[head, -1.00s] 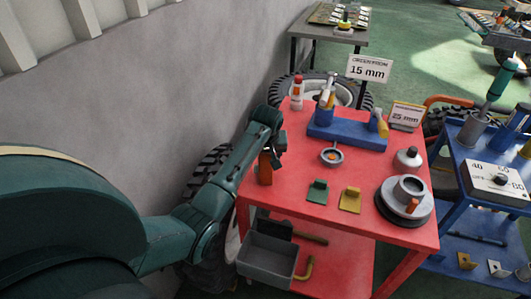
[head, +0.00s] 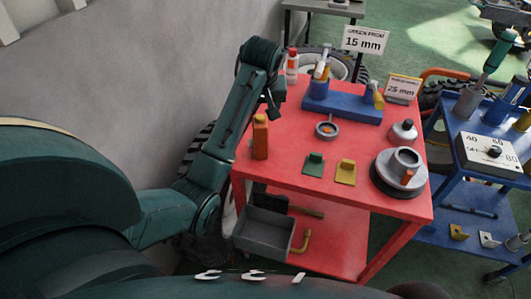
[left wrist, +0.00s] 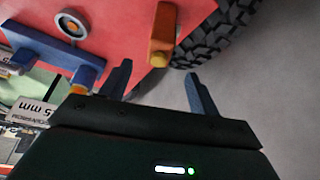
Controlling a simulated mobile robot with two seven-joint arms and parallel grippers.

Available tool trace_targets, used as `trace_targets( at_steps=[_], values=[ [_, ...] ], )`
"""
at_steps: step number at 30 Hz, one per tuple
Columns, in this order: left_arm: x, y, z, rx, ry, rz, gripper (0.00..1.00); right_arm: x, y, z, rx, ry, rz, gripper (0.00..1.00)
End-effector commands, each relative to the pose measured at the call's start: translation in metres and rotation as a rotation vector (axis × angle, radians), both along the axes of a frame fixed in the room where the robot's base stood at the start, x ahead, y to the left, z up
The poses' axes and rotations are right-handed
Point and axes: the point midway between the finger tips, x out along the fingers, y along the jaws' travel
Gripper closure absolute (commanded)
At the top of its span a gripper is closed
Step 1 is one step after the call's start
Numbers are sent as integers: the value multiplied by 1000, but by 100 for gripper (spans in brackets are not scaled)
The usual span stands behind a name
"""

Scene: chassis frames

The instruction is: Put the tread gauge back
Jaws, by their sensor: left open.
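I cannot tell for sure which thing is the tread gauge. An orange upright block-like piece (head: 260,138) stands at the left edge of the red table; it also shows in the left wrist view (left wrist: 161,45). My right gripper is not in view.
A grey wall (head: 130,80) is close on the left. A blue cart (head: 470,190) stands right.

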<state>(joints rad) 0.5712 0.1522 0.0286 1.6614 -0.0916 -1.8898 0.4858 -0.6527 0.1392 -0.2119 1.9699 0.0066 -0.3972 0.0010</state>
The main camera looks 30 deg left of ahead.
Motion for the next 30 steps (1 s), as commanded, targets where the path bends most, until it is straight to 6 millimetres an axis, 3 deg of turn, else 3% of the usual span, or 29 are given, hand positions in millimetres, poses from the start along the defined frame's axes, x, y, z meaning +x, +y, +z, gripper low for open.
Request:
trace_targets(
  at_steps=[5,8,12,15,18,22,25,30],
  values=[
    [-13,-13,-61,52,-32,-138,38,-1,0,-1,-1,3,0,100],
    [-31,-30,-108,87,-80,-270,38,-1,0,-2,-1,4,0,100],
    [-77,-66,-172,114,-174,-487,38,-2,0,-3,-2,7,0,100],
    [-121,-97,-204,112,-254,-623,38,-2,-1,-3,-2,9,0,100],
    [-166,-126,-221,98,-340,-728,38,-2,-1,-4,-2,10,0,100],
    [-214,-154,-226,79,-433,-806,38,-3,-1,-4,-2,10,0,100],
    [-235,-166,-224,71,-481,-834,38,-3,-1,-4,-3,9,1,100],
    [-246,-172,-221,69,-514,-846,38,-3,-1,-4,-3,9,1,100]
  ],
)
